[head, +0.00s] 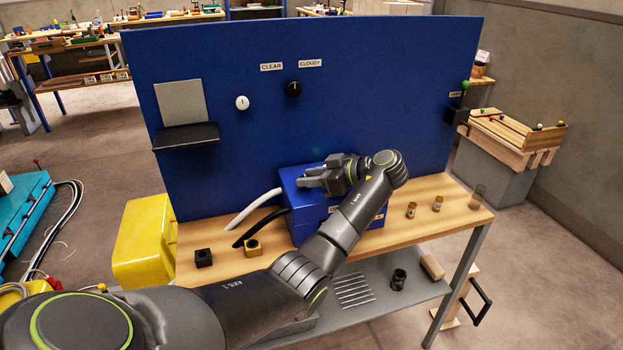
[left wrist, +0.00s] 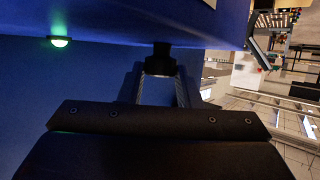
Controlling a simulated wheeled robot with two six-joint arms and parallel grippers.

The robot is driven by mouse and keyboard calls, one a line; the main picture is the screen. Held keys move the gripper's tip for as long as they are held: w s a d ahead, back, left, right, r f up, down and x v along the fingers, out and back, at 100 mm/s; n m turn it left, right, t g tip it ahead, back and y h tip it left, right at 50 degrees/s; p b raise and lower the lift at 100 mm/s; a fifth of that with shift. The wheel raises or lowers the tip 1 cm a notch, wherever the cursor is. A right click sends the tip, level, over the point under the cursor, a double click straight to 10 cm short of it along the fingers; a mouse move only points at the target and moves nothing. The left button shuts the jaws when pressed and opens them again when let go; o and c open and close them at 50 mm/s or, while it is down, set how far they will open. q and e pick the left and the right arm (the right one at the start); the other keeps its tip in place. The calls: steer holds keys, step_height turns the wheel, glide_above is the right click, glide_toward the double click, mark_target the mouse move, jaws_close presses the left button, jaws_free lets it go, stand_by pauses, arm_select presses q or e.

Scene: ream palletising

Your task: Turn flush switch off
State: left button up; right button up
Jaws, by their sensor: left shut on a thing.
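A blue box (head: 295,215) stands on the wooden bench against the blue panel. My left gripper (head: 304,181) reaches over the top of the box, with its fingers pointing left. In the left wrist view the left gripper (left wrist: 160,85) is shut on a small black knob (left wrist: 161,62), which I take to be the flush switch. The knob's marking cannot be read. A green lamp (left wrist: 59,42) glows on the blue surface beside it. In the head view the gripper and arm hide the knob. My right gripper is not in view.
The blue panel (head: 380,90) carries a white knob (head: 242,102), a black knob (head: 294,88) and a small shelf (head: 186,136). White and black hoses (head: 250,208) lie left of the box. Small bottles (head: 411,210) stand at the bench's right. A yellow bin (head: 143,245) is at the left.

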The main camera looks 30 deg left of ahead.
arm_select(q)
steer(key=shift+f, duration=0.1)
steer(key=o, duration=1)
steer(key=shift+c, duration=0.2)
steer(key=v, duration=0.3)
steer(key=shift+w+b, duration=0.1)
steer(key=shift+b, duration=0.25)
steer(key=p+v, duration=1.2)
steer(key=v, duration=0.2)
steer(key=shift+d, duration=0.2)
steer(key=shift+d, duration=0.1)
